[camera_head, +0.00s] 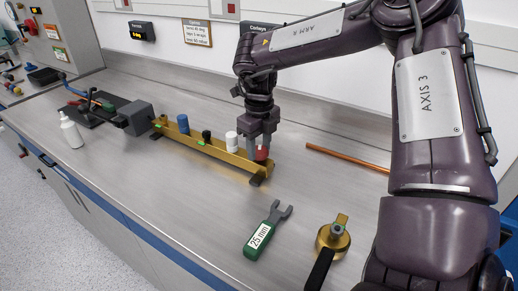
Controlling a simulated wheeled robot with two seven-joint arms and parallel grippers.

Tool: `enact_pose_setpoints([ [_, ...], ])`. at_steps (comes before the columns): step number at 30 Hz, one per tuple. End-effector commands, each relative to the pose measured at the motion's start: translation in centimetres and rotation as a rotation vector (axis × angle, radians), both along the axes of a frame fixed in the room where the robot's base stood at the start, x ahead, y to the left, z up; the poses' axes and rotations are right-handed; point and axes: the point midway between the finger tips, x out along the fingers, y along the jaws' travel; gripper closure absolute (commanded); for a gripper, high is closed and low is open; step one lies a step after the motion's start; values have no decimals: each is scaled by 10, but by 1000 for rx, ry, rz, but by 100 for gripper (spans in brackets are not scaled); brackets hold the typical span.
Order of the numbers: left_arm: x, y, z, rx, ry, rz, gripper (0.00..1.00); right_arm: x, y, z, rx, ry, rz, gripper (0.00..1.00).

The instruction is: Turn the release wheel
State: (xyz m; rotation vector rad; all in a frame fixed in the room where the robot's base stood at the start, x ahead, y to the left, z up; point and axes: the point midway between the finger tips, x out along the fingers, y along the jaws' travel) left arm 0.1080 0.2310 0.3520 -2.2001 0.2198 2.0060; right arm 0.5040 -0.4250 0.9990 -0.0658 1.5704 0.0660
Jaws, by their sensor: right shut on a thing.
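My right gripper (259,147) points down at the right end of a brass channel (222,152) on the steel bench. Its fingers are shut on a small red piece (263,154), mostly hidden by them. I cannot tell whether this red piece is the release wheel. A white cylinder (231,141), a black knob (206,136) and a blue cylinder (183,124) stand along the channel, left of the gripper. A grey block (134,118) is at its left end. My left gripper is not in view.
A green-handled 25 mm wrench (262,235) and a brass fitting with a black handle (332,240) lie at the front. A copper rod (345,158) lies at right. A white bottle (71,131) stands at left. The front middle bench is clear.

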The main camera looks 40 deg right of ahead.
Motion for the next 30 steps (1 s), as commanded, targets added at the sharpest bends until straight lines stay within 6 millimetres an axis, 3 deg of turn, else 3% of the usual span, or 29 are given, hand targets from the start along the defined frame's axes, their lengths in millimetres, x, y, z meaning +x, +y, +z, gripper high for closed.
enact_pose_setpoints([
  [30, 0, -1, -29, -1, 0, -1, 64, 0, -2, 0, 0, -4, -965, 79],
])
